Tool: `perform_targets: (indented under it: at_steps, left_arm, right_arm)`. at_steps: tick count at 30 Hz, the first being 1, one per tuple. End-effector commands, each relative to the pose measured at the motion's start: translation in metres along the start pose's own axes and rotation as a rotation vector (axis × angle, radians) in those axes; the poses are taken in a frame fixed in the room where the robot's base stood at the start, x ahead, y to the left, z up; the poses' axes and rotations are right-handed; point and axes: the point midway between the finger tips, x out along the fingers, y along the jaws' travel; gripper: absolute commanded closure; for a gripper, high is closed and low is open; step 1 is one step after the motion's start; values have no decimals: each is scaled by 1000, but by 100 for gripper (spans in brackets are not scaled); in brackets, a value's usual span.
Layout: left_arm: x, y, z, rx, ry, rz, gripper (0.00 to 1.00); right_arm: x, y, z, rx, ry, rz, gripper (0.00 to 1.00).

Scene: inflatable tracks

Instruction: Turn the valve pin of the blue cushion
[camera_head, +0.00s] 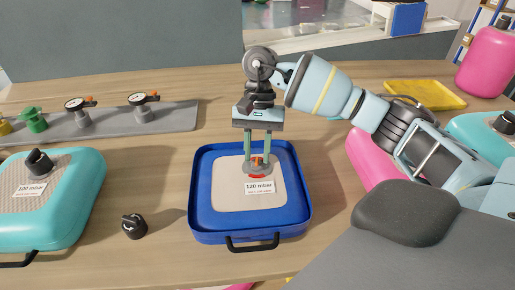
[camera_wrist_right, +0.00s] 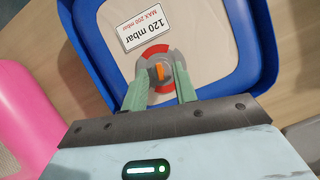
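The blue cushion (camera_head: 303,205) lies on the wooden table with a beige panel and a "120 mbar" label; it also shows in the right wrist view (camera_wrist_right: 262,75). Its valve is a grey round fitting with a red ring and has no cap on it. The small orange valve pin (camera_wrist_right: 160,72) stands in the valve's middle. My right gripper (camera_head: 258,160) points down over the valve. Its two green fingers are apart, one on each side of the pin, with gaps showing in the right wrist view (camera_wrist_right: 159,70). My left gripper is out of view.
A black cap (camera_head: 134,226) lies on the table left of the blue cushion. A teal cushion (camera_head: 65,215) with a capped valve is at far left. Gauges (camera_head: 140,105) stand on a grey strip behind. A pink cushion (camera_head: 369,158) and yellow tray (camera_head: 425,94) are right.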

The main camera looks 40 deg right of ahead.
Motion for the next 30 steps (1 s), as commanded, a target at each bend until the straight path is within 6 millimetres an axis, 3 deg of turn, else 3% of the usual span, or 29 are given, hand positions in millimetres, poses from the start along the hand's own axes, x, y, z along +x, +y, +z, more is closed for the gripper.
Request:
perform_targets:
  at_steps: [5, 12, 23, 30]
  left_arm:
    - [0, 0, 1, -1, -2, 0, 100]
    - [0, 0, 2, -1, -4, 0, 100]
    - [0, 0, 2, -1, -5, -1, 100]
    - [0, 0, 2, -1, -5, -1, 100]
  right_arm:
    - [0, 0, 0, 0, 0, 0, 72]
    - [0, 0, 0, 0, 0, 0, 100]
    - [0, 0, 0, 17, 0, -8, 100]
    - [0, 2, 0, 117, -1, -49, 100]
